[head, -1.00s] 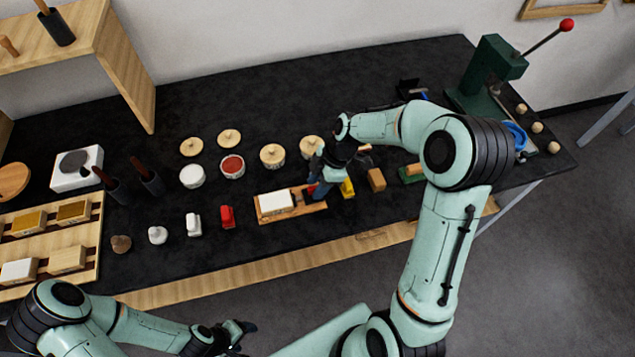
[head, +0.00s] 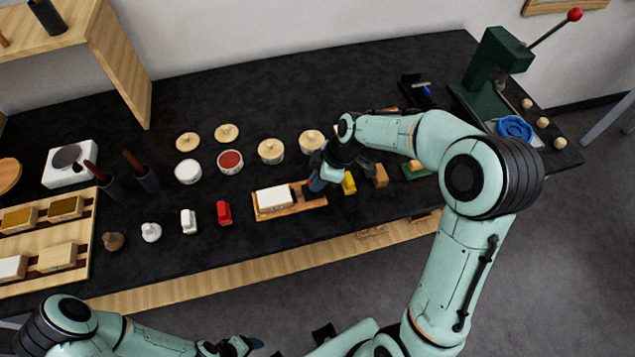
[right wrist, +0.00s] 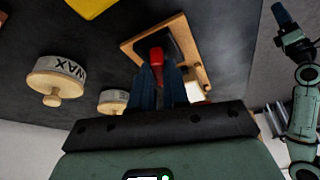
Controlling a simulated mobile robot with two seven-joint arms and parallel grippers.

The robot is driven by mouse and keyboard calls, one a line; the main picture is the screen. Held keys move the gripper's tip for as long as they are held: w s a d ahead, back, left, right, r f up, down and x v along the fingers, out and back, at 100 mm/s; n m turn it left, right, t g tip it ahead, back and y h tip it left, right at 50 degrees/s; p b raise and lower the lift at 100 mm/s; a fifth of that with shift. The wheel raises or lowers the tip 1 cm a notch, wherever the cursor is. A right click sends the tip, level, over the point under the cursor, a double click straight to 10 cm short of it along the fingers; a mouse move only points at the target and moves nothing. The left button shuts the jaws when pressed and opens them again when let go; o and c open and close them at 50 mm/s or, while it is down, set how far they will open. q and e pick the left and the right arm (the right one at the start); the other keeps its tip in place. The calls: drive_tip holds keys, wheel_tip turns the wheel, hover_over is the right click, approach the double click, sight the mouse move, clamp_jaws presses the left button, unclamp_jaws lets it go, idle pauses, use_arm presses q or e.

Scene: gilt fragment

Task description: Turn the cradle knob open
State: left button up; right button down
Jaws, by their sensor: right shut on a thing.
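The wooden cradle (head: 264,215) lies near the front of the black bench with a white block (head: 275,198) on its left part. My right gripper (head: 312,187) is at the cradle's right end, and its hand hides the knob in the head view. In the right wrist view the red knob (right wrist: 156,54) stands on a dark plate on the cradle (right wrist: 135,46), between the blue fingers of my right gripper (right wrist: 157,75), which is shut on it. My left gripper (head: 250,343) is low in the head view, away from the bench; its jaws are not clear.
A yellow block (head: 348,184) and a wooden block (head: 380,176) stand close to the right of my right gripper. A red item (head: 224,212) stands left of the cradle. Lidded tins (head: 271,152) stand behind it. A green press (head: 492,75) is at the far right.

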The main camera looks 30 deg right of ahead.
drive_tip(key=m+t+b, duration=0.1)
drive_tip(key=m, duration=0.2)
drive_tip(key=shift+s+h, duration=0.1)
drive_tip(key=shift+h, duration=0.3)
drive_tip(key=m+h+b, duration=0.1)
drive_tip(key=m, duration=0.2)
drive_tip(key=shift+a+t, duration=0.15)
drive_tip(key=shift+t, duration=0.25)
drive_tip(key=shift+m+h+b, duration=0.4)
drive_tip(key=shift+m+b, duration=0.4)
drive_tip(key=shift+m, duration=0.4)
drive_tip(key=m+h+b, duration=0.1)
drive_tip(key=m+b, duration=0.3)
drive_tip(key=shift+a+m+h, duration=0.15)
drive_tip(key=shift+m+h, duration=0.15)
drive_tip(key=shift+h, duration=0.1)
drive_tip(key=shift+m+b, duration=0.3)
drive_tip(key=shift+b, duration=0.2)
use_arm(q)
drive_tip(key=s+f+b, duration=0.1)
drive_tip(key=s+f, duration=0.3)
drive_tip(key=f, duration=0.7)
use_arm(e)
drive_tip(key=shift+m+h, duration=0.4)
drive_tip(key=shift+m, duration=0.1)
use_arm(q)
drive_tip(key=shift+w, duration=0.1)
use_arm(e)
drive_tip(key=shift+r, duration=0.1)
